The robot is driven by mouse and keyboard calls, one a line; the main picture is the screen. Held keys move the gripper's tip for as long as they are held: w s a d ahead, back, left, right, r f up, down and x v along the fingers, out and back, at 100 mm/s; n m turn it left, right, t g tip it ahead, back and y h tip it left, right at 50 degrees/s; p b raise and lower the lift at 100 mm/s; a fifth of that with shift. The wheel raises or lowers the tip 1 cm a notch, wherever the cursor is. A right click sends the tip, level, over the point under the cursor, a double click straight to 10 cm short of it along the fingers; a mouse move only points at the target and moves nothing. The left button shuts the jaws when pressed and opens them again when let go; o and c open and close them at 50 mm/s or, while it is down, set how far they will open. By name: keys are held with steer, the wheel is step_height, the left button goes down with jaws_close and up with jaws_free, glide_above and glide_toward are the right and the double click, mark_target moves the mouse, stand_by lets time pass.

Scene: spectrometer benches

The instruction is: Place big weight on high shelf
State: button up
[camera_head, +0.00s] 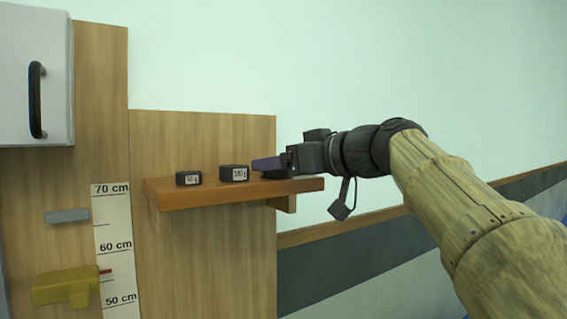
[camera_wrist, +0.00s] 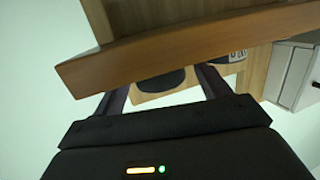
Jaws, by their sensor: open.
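A wooden wall shelf (camera_head: 220,195) holds a small dark weight (camera_head: 189,178) and a larger dark weight (camera_head: 234,173), both with white labels. A third dark weight (camera_head: 276,175) sits near the shelf's right end, partly hidden by my gripper (camera_head: 268,163); no label of it shows. My gripper comes in from the right, its purple fingers just above the shelf's right end. In the wrist view, the fingers are apart, with a dark round weight (camera_wrist: 163,82) seen between them, partly covered by a wooden edge. I cannot tell whether they touch it.
A grey-white cabinet door (camera_head: 32,80) with a black handle hangs at the upper left. A height scale (camera_head: 113,245), a grey block (camera_head: 67,215) and a yellow block (camera_head: 65,288) are left of and below the shelf. The wall area above the shelf is clear.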

steer(key=b+v, duration=0.3)
steer(key=v, duration=0.9)
steer(key=shift+b, duration=0.3)
steer(key=shift+f, duration=0.1)
steer(key=w+d+f+m+g+h, duration=0.1)
steer(key=w+f+m+h, duration=0.15)
steer(key=f, duration=0.75)
steer(key=w+d+f+m+g+h, duration=0.1)
steer(key=w+d+f+m+h, duration=0.15)
steer(key=f, duration=0.75)
steer(key=w+f+m+g+h, duration=0.15)
steer(key=f+m, duration=0.25)
steer(key=f, duration=0.6)
steer(key=s+d+f+g+h, duration=0.1)
steer(key=s+f, duration=0.4)
steer(key=f, duration=0.5)
steer(key=s+d+f+g+h, duration=0.1)
steer(key=s+f+g+h, duration=0.1)
steer(key=s+f, duration=0.4)
steer(key=s+d+f+g+h, duration=0.1)
steer(key=s+f, duration=0.4)
steer(key=f, duration=0.8)
steer(key=shift+s+f+m+h, duration=0.35)
steer(key=shift+f+m+h, duration=0.05)
steer(key=shift+h, duration=0.45)
steer(key=shift+f+g, duration=0.1)
steer(key=shift+g, duration=0.15)
